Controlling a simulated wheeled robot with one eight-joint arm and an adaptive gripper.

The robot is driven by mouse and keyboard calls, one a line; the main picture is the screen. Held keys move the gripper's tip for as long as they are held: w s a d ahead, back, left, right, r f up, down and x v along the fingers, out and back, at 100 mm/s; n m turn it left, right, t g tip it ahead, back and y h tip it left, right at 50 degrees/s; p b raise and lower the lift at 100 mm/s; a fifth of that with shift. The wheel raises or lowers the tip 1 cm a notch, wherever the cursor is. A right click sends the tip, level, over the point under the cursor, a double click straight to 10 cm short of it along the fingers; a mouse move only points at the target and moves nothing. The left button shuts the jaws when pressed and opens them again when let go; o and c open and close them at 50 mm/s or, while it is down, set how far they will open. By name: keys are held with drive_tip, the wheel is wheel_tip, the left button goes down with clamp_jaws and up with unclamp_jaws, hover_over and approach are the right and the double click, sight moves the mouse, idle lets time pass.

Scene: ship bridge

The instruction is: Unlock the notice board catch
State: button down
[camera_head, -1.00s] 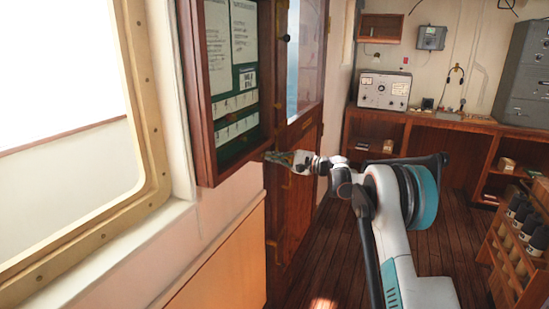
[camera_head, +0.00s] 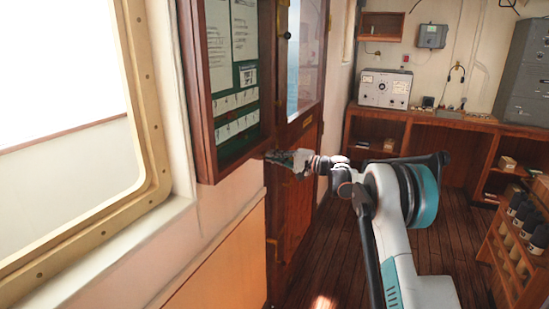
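The notice board (camera_head: 190,110) is a wooden-framed case on the wall at left centre, with white papers on a green backing. I cannot make out its catch; it is too small or hidden. My gripper (camera_head: 270,157) is at the lower right corner of the board's frame, pointing left. Its fingertips are at or very near the frame edge; I cannot tell whether they touch it. The fingers are too small to show whether they are open or shut.
A large window frame (camera_head: 150,130) is left of the board. A wooden door (camera_head: 300,190) stands close behind my gripper. A counter (camera_head: 425,119) with equipment runs along the back. A bottle rack (camera_head: 510,260) is at right. The wooden floor between is clear.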

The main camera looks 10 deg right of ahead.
drive_tip(key=shift+f, duration=0.15)
drive_tip(key=c, duration=1.8)
unclamp_jaws()
drive_tip(key=v, duration=1.2)
